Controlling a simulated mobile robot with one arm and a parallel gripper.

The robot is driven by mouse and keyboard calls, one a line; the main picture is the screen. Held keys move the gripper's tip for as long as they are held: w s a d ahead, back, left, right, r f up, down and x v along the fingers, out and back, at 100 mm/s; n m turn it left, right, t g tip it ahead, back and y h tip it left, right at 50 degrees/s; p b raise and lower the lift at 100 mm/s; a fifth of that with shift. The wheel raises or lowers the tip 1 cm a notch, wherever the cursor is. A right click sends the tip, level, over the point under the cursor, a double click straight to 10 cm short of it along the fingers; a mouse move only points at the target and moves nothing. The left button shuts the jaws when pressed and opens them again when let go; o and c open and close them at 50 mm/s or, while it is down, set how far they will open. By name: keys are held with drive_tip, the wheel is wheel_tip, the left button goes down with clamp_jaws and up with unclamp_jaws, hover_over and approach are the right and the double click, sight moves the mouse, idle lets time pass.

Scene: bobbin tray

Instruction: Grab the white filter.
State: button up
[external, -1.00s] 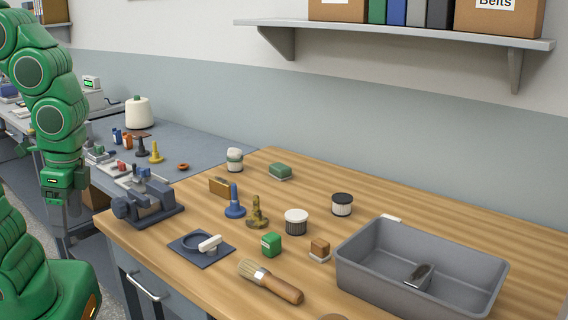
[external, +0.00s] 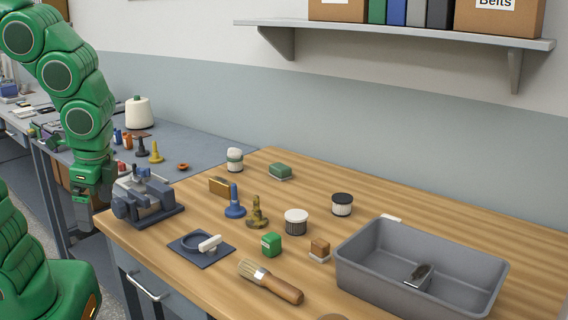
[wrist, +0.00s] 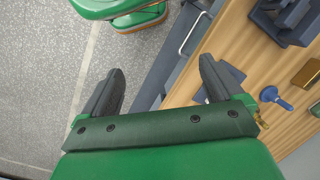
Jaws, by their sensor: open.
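Two short ribbed cylinders that look like filters stand upright on the wooden bench in the external view. One has a white ribbed side and a black top (external: 342,205); the other has a dark ribbed side and a white top (external: 296,222). They stand apart, neither touched. My gripper (wrist: 160,78) is open and empty in the wrist view, its fingers over the floor and the bench's front edge. In the external view my gripper (external: 83,214) hangs at the bench's left end, far left of both cylinders. Neither cylinder shows in the wrist view.
A grey bin (external: 365,279) stands right of the cylinders. A blue-grey vise (external: 150,204) is close to my gripper. Bare wood lies behind the cylinders.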

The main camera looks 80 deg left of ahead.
drive_tip(key=w+a+m+y, duration=0.4)
drive_tip(key=w+a, duration=0.5)
drive_tip(key=w, duration=0.2)
drive_tip(key=m+t+y, duration=0.4)
drive_tip(key=m+y, duration=0.2)
drive_tip(key=m, duration=0.9)
approach(296, 218)
drive_tip(key=shift+x, duration=5.05)
drive_tip(key=c, duration=1.1)
